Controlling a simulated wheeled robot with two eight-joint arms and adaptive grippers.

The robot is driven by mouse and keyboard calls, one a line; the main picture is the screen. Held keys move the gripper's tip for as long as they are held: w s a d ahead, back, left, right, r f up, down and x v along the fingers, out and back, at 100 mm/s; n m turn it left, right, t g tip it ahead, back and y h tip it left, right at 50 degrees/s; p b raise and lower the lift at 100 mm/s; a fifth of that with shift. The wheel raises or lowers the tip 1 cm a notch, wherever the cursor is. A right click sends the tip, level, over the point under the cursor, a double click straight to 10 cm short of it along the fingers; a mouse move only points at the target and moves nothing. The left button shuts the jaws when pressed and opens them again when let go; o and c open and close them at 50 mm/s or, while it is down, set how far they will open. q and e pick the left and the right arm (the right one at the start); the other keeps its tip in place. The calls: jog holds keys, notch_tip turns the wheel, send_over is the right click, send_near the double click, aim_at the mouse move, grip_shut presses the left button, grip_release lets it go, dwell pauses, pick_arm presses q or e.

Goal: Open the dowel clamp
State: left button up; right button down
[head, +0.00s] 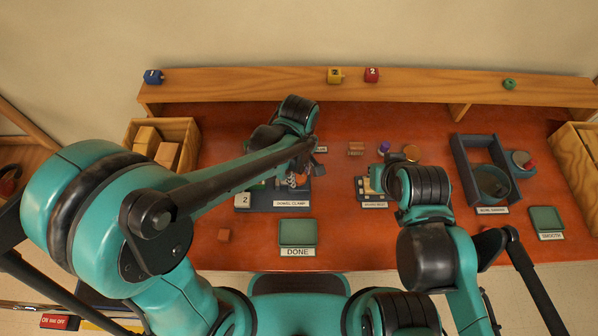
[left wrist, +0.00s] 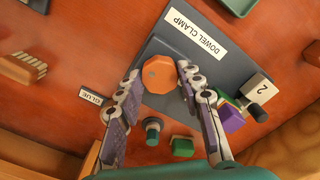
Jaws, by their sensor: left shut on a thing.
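The dowel clamp is a dark grey base (head: 262,207) with a DOWEL CLAMP label (head: 291,203); its base also shows in the left wrist view (left wrist: 228,72). An orange eight-sided knob (left wrist: 160,74) stands on it. My left gripper (left wrist: 158,72) is shut on this knob, one finger on each side. In the head view my left gripper (head: 297,180) is over the clamp, partly hidden by my forearm. A white block marked 2 (left wrist: 258,87) sits at the base's corner, beside purple and green pieces. My right arm is over the bench; its fingers are hidden.
A green DONE pad (head: 297,232) lies in front of the clamp. A wooden bin (head: 189,130) with blocks stands at left. A dark open frame (head: 463,160) stands at right. A raised shelf (head: 240,87) runs along the back.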

aim_at(299, 176)
pick_arm(q)
jog(key=o, duration=1.2)
jog(key=shift+c, duration=0.2)
jog(key=shift+r, duration=0.1)
notch_tip(299, 176, up, 12)
jog(key=s+a+m+t, duration=0.2)
jog(key=a+m+t, duration=0.1)
jog(key=a, duration=0.6)
jog(key=s+a+f+m+t, duration=0.1)
jog(key=s+a+m+t, duration=0.2)
jog(key=a+m, duration=0.3)
jog(key=a+t, duration=0.1)
jog(key=a, duration=0.1)
jog(key=shift+a, duration=0.4)
